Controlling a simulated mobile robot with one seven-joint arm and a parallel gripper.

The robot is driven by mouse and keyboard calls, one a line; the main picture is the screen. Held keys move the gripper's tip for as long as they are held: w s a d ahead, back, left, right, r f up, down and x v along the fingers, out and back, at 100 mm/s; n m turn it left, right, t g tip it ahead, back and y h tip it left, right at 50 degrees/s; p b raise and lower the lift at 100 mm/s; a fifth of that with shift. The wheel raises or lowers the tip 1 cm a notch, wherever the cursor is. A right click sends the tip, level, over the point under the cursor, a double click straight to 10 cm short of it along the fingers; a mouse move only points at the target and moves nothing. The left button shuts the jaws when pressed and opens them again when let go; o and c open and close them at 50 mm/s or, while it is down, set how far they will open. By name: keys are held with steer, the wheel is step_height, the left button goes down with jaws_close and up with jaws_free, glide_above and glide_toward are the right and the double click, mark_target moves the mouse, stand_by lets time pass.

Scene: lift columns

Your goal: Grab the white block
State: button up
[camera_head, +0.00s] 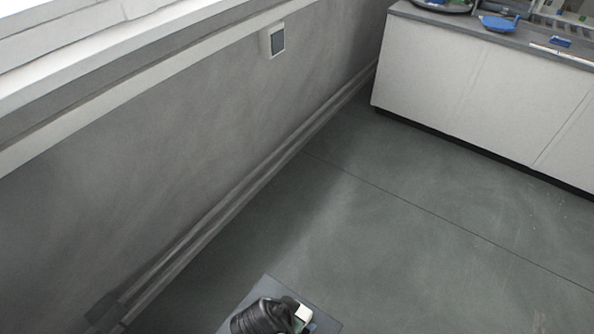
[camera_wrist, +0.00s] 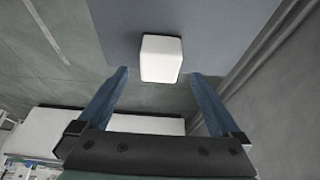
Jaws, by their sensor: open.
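The white block (camera_wrist: 161,58) stands on a grey platform (camera_wrist: 228,30) in the wrist view. My gripper (camera_wrist: 160,75) is open, with one blue finger to each side of the block's near end and a gap on both sides. In the head view the white block (camera_head: 304,313) shows at the bottom edge, partly hidden by my dark arm end. The grey platform (camera_head: 268,284) lies under it there.
A grey wall with pipes (camera_head: 225,195) along its foot runs up the left side. A white cabinet (camera_head: 470,85) with a grey top stands at the upper right, with a blue item (camera_head: 498,24) and other things on it. The floor (camera_head: 400,240) between is clear.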

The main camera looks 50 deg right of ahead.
mark_target(303, 312)
steer(key=x, duration=0.4)
steer(key=shift+a+f, duration=0.1)
steer(key=shift+f, duration=0.05)
jaws_close()
stand_by(0.4)
steer(key=shift+w, duration=0.1)
